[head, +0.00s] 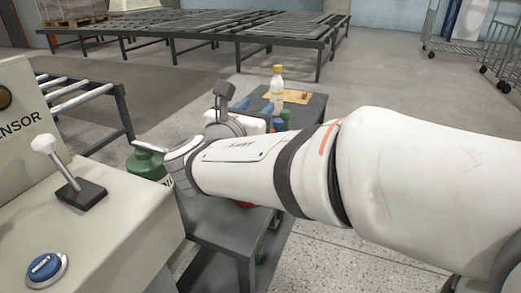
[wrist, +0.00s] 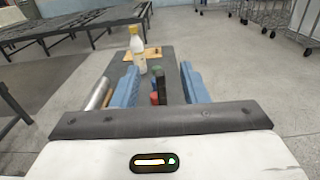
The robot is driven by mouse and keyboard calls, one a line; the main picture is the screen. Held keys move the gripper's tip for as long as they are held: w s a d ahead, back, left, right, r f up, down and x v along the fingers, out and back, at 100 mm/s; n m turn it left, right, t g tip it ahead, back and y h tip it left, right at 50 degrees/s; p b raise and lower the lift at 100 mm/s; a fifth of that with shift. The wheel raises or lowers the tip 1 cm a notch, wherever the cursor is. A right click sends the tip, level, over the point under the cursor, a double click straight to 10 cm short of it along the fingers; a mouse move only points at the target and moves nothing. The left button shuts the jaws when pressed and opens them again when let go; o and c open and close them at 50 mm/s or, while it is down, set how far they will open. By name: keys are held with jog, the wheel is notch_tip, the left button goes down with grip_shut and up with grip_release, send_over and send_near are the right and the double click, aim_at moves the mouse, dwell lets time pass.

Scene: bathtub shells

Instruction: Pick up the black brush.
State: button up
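My gripper (wrist: 160,80) shows in the wrist view with its two blue fingers wide apart and nothing visibly held between them. It reaches out over a dark table (wrist: 182,62). A small dark item (wrist: 161,86) shows between the fingers, farther down at the table; I cannot tell whether it is the black brush. In the head view my arm and wrist cover much of the table, and I cannot make out the brush there. The gripper (head: 256,106) is partly hidden behind my wrist, with blue finger parts showing.
A green bottle (head: 148,163) stands at the near left. A control box with a lever (head: 70,175) is at left. Conveyors (head: 260,25) lie behind.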

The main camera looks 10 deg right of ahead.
notch_tip(320, 180, down, 8)
jog(key=b, duration=0.4)
jog(key=shift+b+x, duration=0.75)
jog(key=shift+x, duration=3)
jog(key=shift+a+r, duration=0.1)
jog(key=shift+r, duration=0.05)
jog(key=shift+c, duration=0.2)
grip_shut()
